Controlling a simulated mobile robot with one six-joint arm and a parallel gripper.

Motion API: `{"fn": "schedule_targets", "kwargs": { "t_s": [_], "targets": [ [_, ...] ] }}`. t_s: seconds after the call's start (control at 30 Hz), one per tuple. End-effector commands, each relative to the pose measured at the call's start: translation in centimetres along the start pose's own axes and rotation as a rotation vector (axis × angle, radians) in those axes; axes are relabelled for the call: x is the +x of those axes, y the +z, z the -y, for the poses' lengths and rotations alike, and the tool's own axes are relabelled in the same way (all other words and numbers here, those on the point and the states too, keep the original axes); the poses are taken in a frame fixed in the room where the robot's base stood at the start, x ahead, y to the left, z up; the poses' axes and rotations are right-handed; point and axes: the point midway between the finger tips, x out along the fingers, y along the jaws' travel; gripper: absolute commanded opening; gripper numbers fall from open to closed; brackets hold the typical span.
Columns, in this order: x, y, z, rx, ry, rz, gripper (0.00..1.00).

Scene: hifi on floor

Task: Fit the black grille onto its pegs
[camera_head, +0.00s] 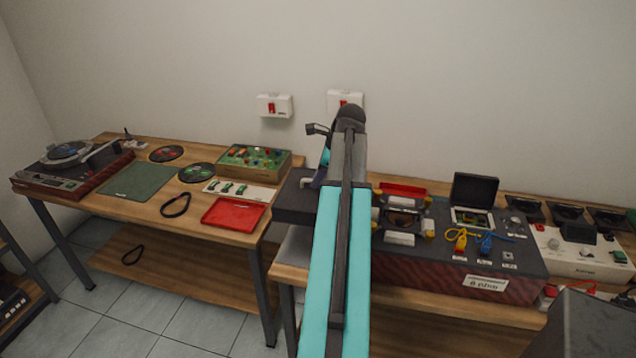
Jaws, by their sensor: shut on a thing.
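My arm reaches up the middle of the view and bends down at its far end. My gripper (316,181) shows only partly to the left of the arm, and its fingertips are hard to make out. It is at a dark, flat, box-like piece (293,202), which looks like the black grille in its grip. A pale grey surface (294,246) shows just below this dark piece, at the left end of the right table. Whether the two touch, I cannot tell. No pegs can be made out; the arm hides part of this area.
The left table carries a turntable (70,163), a green mat (137,181), a red tray (234,214) and a green control box (254,160). Right of my arm stands a wide dark red unit (430,275) with an upright black lid (474,190) and coloured cables.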

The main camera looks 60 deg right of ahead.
Motion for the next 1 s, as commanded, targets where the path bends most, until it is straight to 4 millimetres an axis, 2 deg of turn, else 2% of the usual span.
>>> {"fn": "schedule_targets", "kwargs": {
  "t_s": [0.67,0.83,1.0],
  "targets": [
    [0.2,0.4,-0.1,-0.011,0.004,0.002,0.0],
    [1.2,2.4,-0.9,-0.064,0.027,0.009,0.0],
    [3.0,6.2,-2.7,-0.17,0.074,0.024,0.0]
  ]
}}
